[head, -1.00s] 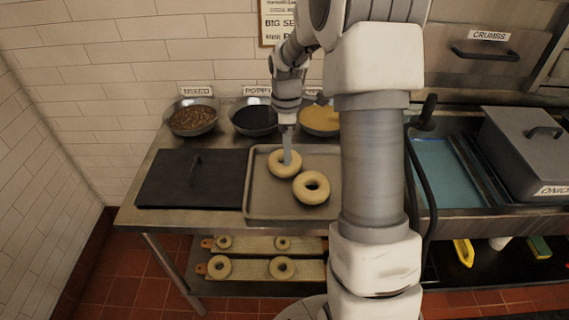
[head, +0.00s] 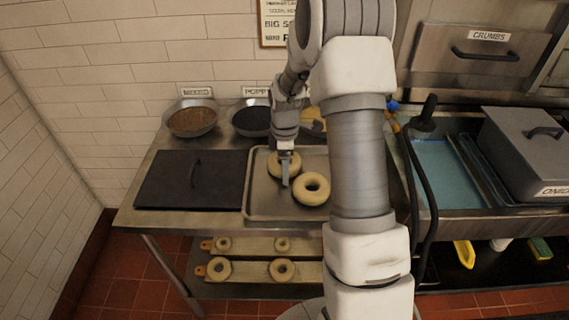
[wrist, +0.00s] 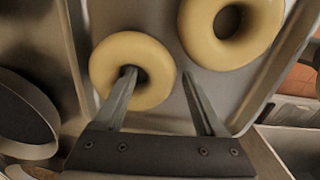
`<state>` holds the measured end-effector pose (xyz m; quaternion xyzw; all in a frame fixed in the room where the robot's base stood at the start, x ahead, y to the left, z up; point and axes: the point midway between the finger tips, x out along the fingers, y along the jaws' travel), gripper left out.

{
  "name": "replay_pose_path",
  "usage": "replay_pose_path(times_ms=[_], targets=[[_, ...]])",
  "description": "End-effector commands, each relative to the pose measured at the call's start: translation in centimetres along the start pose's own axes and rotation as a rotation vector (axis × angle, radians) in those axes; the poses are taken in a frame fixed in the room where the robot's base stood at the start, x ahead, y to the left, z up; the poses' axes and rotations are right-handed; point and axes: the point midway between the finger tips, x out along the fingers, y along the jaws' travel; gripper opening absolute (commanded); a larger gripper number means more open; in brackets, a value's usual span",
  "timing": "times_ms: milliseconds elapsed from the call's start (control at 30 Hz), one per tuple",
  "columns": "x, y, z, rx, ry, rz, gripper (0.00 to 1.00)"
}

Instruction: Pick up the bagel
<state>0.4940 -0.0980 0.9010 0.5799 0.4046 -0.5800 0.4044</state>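Two plain pale bagels lie on a grey metal tray (head: 258,208). The back-left bagel (head: 272,170) is partly hidden by my gripper (head: 284,171); this bagel also shows in the wrist view (wrist: 107,60). In the wrist view, my gripper (wrist: 158,78) is open. Its left finger reaches into or over this bagel's hole and its right finger is outside the ring, with the ring's right side between them. Contact cannot be told. The front-right bagel (head: 311,201) lies clear of the fingers and also shows in the wrist view (wrist: 200,45).
A dark lidded container (head: 170,180) sits left of the tray. Topping bowls, including a mixed one (head: 191,122) and a poppy one (head: 252,121), stand behind. A grey lidded box (head: 525,140) is at right. Boards with more bagels (head: 265,270) are on the lower shelf.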

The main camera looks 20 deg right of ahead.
Motion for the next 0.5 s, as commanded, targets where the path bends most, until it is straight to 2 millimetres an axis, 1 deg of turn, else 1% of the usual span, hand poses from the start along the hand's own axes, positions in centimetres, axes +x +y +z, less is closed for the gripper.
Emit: replay_pose_path(times_ms=[33, 67, 100, 367, 400, 500], targets=[[-0.02, 0.01, 0.0, 0.0, 0.0, 0.0, 0.61], [-0.02, 0.01, 0.01, 0.0, 0.0, 0.0, 0.56], [-0.03, 0.01, 0.01, 0.0, 0.0, 0.0, 0.48], [-0.04, 0.01, 0.01, 0.0, 0.0, 0.0, 0.01], [-0.04, 0.01, 0.01, 0.0, 0.0, 0.0, 0.0], [-0.07, 0.03, 0.0, 0.0, 0.0, 0.001, 0.0]])
